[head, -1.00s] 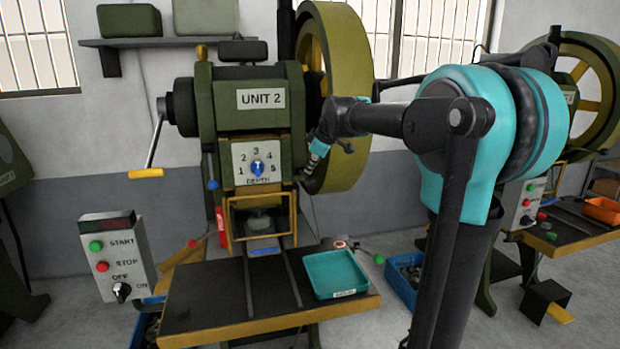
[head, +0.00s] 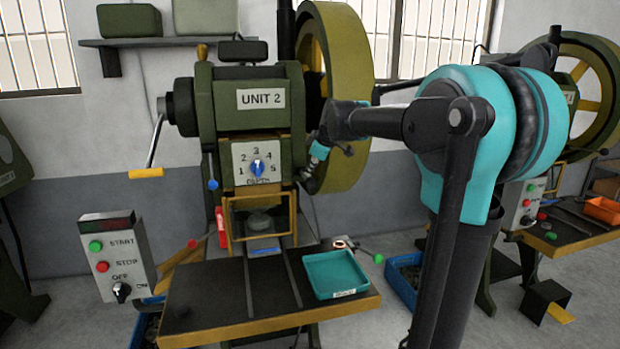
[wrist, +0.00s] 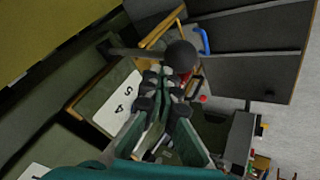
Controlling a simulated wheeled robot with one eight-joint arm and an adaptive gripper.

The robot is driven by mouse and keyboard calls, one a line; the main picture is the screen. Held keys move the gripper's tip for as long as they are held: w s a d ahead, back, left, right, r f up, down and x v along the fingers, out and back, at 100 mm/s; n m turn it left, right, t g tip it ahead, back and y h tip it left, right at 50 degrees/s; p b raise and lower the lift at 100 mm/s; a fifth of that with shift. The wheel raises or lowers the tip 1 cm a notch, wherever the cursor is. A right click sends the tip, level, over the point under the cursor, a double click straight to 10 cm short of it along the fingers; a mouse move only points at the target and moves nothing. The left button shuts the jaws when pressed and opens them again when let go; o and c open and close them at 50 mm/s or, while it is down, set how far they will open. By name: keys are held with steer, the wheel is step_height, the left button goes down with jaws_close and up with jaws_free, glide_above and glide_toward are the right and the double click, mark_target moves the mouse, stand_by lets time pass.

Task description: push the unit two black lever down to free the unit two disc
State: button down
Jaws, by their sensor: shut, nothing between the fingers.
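In the wrist view, a black lever with a round black ball end (wrist: 181,54) crosses in front of the press. My gripper (wrist: 165,74) is shut and empty, its fingertips close against the ball end; I cannot tell whether they touch. In the head view, my gripper (head: 311,166) is small and dark at the right side of the green unit two press (head: 232,117), below its teal part. I cannot surely pick out the black lever there. A grey-green round piece (head: 259,221) sits inside the press opening behind the yellow guard; I cannot tell whether it is the disc.
The large flywheel (head: 351,100) stands close behind my gripper. A blue-ended lever (head: 212,185) is on the press's left. A control box (head: 117,258) stands left.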

mark_target(311, 178)
steer(key=shift+s+f, duration=0.15)
steer(key=shift+f, duration=0.8)
steer(key=shift+s+f, duration=0.15)
steer(key=shift+f, duration=0.8)
stand_by(1.8)
steer(key=shift+r, duration=0.15)
stand_by(0.3)
steer(key=shift+w+r, duration=0.2)
steer(key=shift+r, duration=1.05)
steer(key=shift+w+r, duration=0.2)
steer(key=shift+r, duration=1)
steer(key=shift+w+a+r, duration=0.1)
steer(key=shift+w+r, duration=0.1)
steer(key=shift+r, duration=1.05)
steer(key=shift+w+r, duration=0.2)
steer(key=shift+r, duration=1.05)
steer(key=s+d+f+m+g+h, duration=0.1)
steer(key=s+d+f+m, duration=0.2)
steer(key=s+f, duration=0.9)
steer(key=s+d+f+m+h, duration=0.1)
steer(key=s+d+f+m, duration=0.3)
steer(key=s+f, duration=0.8)
steer(key=s+d+f+m+g+h, duration=0.1)
steer(key=s+d+f+m, duration=0.3)
steer(key=s+f, duration=0.8)
steer(key=shift+f+m+g, duration=0.15)
steer(key=shift+m+g, duration=0.15)
steer(key=shift+m, duration=0.8)
